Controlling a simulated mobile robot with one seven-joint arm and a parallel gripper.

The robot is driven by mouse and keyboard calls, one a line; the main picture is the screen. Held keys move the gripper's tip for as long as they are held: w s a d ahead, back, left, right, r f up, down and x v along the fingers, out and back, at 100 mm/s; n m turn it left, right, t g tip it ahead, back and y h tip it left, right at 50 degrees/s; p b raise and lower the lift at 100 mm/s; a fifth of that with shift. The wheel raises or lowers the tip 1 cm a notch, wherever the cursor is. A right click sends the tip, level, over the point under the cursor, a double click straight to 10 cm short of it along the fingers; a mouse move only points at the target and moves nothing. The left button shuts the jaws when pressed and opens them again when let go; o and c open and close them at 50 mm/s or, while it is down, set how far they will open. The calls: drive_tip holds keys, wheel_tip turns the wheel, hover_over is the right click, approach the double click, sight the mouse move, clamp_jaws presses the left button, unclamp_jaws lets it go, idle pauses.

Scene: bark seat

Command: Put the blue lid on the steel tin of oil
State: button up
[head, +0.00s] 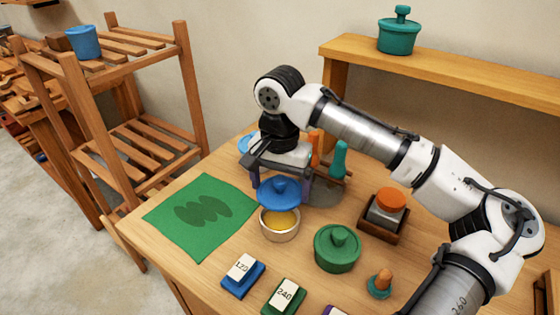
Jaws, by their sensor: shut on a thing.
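The blue lid (279,197), round with a knob on top, is in my gripper (281,179), which is shut on it. The lid is over the steel tin of oil (280,236), slightly toward the back of its opening. Yellow oil shows in the tin's front part, below the lid's front edge. The lid looks a little above the rim; whether its back edge touches the rim is hidden. The tin stands upright on the wooden table. The fingertips are partly hidden by the lid and hand.
A green cloth (200,215) lies left of the tin. A green lidded pot (337,248) stands close on the right. Blue (243,278) and green (284,297) numbered blocks are in front. An orange-topped jar (388,207) and teal bottle (339,160) stand behind right.

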drive_tip(key=shift+w, duration=0.4)
drive_tip(key=shift+f, duration=0.1)
drive_tip(key=b, duration=0.5)
hover_over(280, 219)
wheel_tip(280, 219, down, 5)
drive_tip(key=shift+r, duration=0.1)
drive_tip(key=shift+f, duration=0.85)
drive_tip(key=shift+f, duration=0.55)
drive_tip(key=o, duration=0.7)
drive_tip(key=shift+r, duration=0.15)
